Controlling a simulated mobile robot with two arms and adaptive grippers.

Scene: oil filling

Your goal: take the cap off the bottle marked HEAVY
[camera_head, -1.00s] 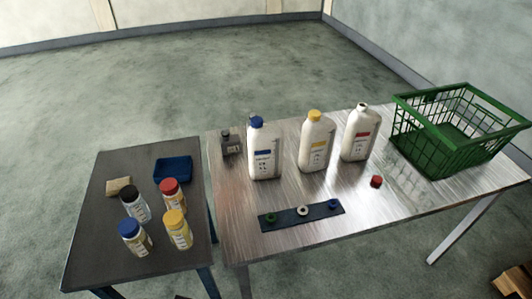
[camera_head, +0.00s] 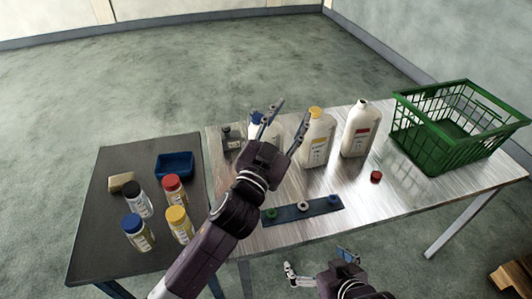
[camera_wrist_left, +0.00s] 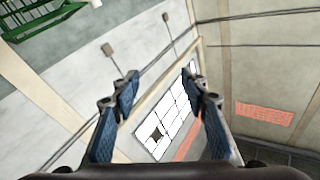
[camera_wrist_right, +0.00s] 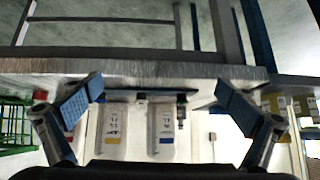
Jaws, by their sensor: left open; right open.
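Three large white bottles stand on the metal table. One has a blue cap (camera_head: 257,117) and is mostly hidden behind my left gripper. One has a yellow cap and yellow label (camera_head: 318,138). One with a red label (camera_head: 360,130) has an open neck, and a red cap (camera_head: 376,176) lies on the table near it. I cannot read HEAVY on any label. My left gripper (camera_head: 289,116) is open and empty, raised before the blue-capped bottle. My right gripper (camera_head: 318,268) is open and empty, low near the table's front edge; the right wrist view shows bottles beyond its fingers.
A green basket (camera_head: 453,148) stands at the table's right end. A dark strip with rings (camera_head: 290,212) lies near the front edge. A small grey bottle (camera_head: 227,140) stands at back left. The dark side table (camera_head: 95,235) holds several small jars, a blue tray (camera_head: 175,164) and a tan block (camera_head: 122,182).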

